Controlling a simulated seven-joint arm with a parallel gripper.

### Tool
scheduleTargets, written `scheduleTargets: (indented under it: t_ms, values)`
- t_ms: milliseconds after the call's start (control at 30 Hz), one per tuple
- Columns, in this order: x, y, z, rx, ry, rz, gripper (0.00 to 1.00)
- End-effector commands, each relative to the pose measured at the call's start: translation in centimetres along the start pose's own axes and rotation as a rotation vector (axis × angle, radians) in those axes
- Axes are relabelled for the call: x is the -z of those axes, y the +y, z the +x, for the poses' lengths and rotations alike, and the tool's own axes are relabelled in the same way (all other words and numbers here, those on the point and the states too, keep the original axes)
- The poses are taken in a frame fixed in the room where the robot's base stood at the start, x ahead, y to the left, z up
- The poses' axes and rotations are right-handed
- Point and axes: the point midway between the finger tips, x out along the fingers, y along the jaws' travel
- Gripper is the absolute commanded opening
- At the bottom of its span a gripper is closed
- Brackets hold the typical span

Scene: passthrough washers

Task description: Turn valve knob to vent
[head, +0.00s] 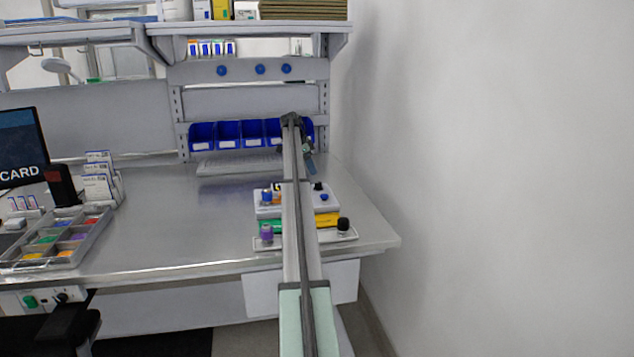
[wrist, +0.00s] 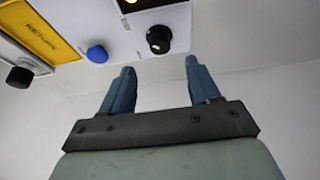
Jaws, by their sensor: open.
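A black round knob (wrist: 159,39) with a white mark sits on a white panel at the top of the wrist view. It also shows at the far right of the white box in the head view (head: 318,186). I cannot read its position labels. My gripper (wrist: 158,66) is open, with its two blue fingers apart and nothing between them. The knob appears ahead of the gap, apart from both fingertips. In the head view my gripper (head: 311,168) hangs near the back of the box, partly hidden by my arm.
A blue knob (wrist: 97,54) sits left of the black knob. A yellow panel (wrist: 40,28) reading RETURN and another black knob (wrist: 19,77) are further left. A purple knob (head: 267,232) stands at the front left. Blue bins (head: 228,134) line the back; the table's middle is clear.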

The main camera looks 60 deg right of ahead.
Motion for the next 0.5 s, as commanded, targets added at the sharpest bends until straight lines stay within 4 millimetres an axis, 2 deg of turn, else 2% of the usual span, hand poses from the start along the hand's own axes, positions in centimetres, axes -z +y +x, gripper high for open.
scheduleTargets:
  t_ms: [100,300,500]
  values:
    - [-0.1,0.1,2.3,-0.001,0.000,-0.001,0.61]
    - [0.0,0.0,5.3,0.000,0.000,-0.001,0.61]
    - [0.0,0.0,7.0,0.000,0.000,-0.001,0.61]
